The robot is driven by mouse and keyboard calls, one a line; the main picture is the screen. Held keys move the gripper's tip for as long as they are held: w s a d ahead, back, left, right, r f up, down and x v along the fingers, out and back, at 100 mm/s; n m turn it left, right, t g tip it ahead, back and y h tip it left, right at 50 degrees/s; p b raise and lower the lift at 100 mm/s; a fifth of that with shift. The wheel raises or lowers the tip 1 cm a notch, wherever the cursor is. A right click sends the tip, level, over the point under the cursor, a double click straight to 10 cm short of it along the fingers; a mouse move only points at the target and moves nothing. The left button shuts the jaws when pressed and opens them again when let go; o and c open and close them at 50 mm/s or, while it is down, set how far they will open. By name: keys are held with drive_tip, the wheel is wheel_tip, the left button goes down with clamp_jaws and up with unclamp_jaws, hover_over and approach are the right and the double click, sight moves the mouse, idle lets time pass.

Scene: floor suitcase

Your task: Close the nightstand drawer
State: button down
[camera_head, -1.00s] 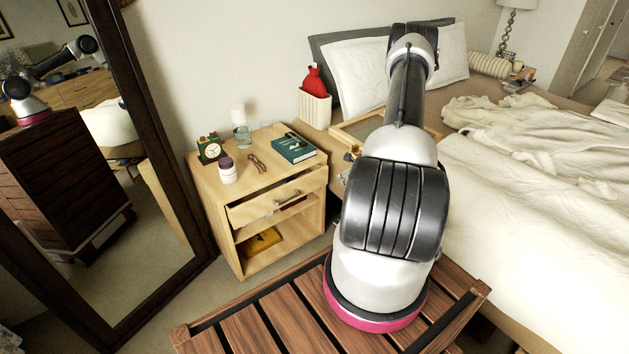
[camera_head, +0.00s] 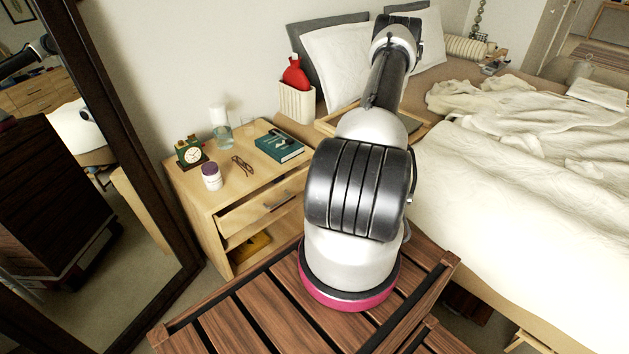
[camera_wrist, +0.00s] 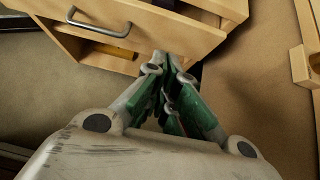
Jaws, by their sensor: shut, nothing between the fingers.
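The light wooden nightstand (camera_head: 240,190) stands left of my arm in the head view. Its drawer (camera_head: 250,219) is partly open, with a metal handle (camera_head: 279,201) on the front. In the wrist view the drawer front (camera_wrist: 165,32) and handle (camera_wrist: 101,24) show at the top. My gripper (camera_wrist: 168,62) is shut and empty, with its green-sided fingers together. Its tips are close to the lower right part of the drawer front; I cannot tell if they touch. In the head view the gripper is hidden behind my arm.
A mirror (camera_head: 120,140) stands left; the bed (camera_head: 510,200) fills the right.

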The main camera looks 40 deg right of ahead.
sight(298, 177)
drive_tip(key=shift+w+r+x, duration=0.3)
drive_tip(key=shift+r+x, duration=0.05)
drive_tip(key=shift+x, duration=1.55)
drive_tip(key=shift+w+r+x, duration=0.3)
drive_tip(key=shift+x, duration=1.6)
drive_tip(key=shift+w+r+x, duration=0.3)
drive_tip(key=shift+r+x, duration=0.05)
drive_tip(key=shift+x, duration=1.5)
drive_tip(key=shift+w, duration=1.3)
